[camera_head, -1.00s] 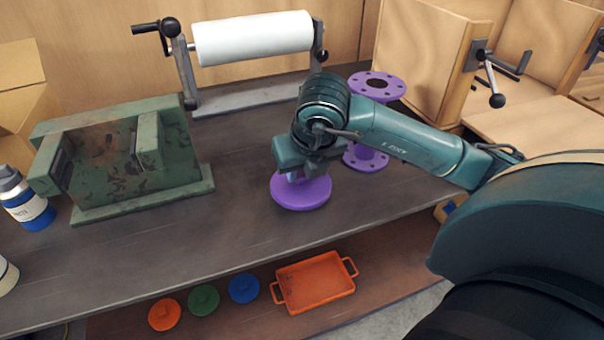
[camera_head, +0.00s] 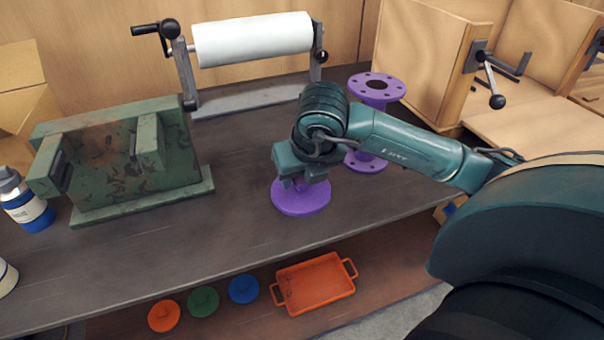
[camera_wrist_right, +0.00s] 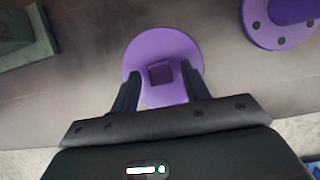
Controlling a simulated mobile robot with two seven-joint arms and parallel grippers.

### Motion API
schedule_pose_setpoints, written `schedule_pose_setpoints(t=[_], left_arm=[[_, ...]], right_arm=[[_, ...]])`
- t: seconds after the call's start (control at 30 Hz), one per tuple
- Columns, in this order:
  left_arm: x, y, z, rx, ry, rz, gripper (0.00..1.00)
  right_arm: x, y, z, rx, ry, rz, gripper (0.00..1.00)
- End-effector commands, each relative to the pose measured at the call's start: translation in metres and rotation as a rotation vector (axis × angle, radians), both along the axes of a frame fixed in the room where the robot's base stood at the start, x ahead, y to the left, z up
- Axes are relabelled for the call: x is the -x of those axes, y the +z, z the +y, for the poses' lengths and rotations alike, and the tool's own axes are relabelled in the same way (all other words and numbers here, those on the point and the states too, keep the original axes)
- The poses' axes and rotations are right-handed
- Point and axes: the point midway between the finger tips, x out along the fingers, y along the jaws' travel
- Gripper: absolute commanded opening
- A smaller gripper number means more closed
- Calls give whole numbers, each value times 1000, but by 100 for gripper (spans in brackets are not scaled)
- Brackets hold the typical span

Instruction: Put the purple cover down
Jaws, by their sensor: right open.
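The purple cover (camera_head: 302,200) is a round disc with a small square knob on top. It lies flat on the dark workbench, towards its front edge. In the right wrist view the cover (camera_wrist_right: 150,52) shows between and beyond my fingers, with its knob in the gap. My right gripper (camera_head: 301,182) is just above the cover, pointing down; in the right wrist view (camera_wrist_right: 158,88) its two fingers stand apart on either side of the knob, without visible contact. The purple flanged pipe (camera_head: 375,87) stands upright behind my right arm, its middle partly hidden. My left gripper is not in view.
A green metal vise block (camera_head: 120,165) stands left on the workbench (camera_head: 235,235). A white roll on a crank stand (camera_head: 253,38) is at the back. A lower shelf holds an orange tray (camera_head: 314,284) and several coloured lids. Bench left of the cover is clear.

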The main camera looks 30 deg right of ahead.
Motion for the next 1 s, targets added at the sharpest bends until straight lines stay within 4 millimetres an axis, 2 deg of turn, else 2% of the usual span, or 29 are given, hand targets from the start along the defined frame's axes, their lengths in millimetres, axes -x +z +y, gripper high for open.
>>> schedule_pose_setpoints(t=[0.5,0.7,1.0], left_arm=[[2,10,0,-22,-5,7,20],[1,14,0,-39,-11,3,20],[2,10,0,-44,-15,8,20]], right_arm=[[36,96,8,3,1,-6,46],[43,108,10,2,1,-3,46],[43,108,10,0,0,-2,46]])
